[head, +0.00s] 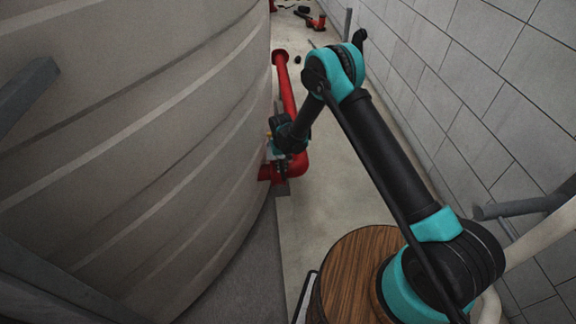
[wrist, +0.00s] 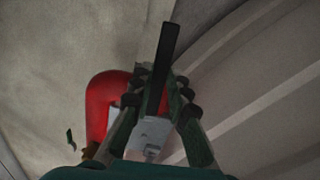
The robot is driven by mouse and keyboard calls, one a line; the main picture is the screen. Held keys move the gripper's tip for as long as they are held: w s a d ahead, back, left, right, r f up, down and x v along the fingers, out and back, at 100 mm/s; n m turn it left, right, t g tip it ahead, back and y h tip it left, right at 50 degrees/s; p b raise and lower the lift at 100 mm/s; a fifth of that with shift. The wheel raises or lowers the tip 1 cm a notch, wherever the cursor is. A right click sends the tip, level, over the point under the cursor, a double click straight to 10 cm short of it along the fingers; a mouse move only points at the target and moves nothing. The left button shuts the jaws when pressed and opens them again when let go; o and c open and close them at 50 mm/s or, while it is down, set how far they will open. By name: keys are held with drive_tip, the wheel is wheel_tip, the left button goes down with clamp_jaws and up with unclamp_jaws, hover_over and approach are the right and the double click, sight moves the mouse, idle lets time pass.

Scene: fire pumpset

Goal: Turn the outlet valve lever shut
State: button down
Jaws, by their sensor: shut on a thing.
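The outlet valve lever (wrist: 166,45) is a dark flat bar in the wrist view, standing up from between the fingers of my gripper (wrist: 160,78). The fingers are shut on it. A pale grey block (wrist: 150,135), perhaps part of the valve, shows between the fingers below the lever. The red outlet pipe (wrist: 104,98) bends just left of the fingers. In the head view my arm reaches down to the red pipe elbow (head: 297,166) beside the tank. There my wrist and gripper hide the lever and most of the valve.
The large grey ribbed tank (head: 130,150) fills the left side. A block wall (head: 480,80) bounds the right, with a grey pipe (head: 515,207) on it. The red pipe runs along the floor away from me. The concrete floor (head: 335,185) between is mostly clear.

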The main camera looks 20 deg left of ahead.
drive_tip(key=shift+s+a+m, duration=0.4)
drive_tip(key=shift+a+m, duration=0.1)
drive_tip(key=shift+a, duration=0.15)
drive_tip(key=c, duration=1.5)
unclamp_jaws()
drive_tip(key=shift+a, duration=0.1)
drive_tip(key=shift+o, duration=0.2)
drive_tip(key=shift+r, duration=0.1)
wheel_tip(320, 180, up, 12)
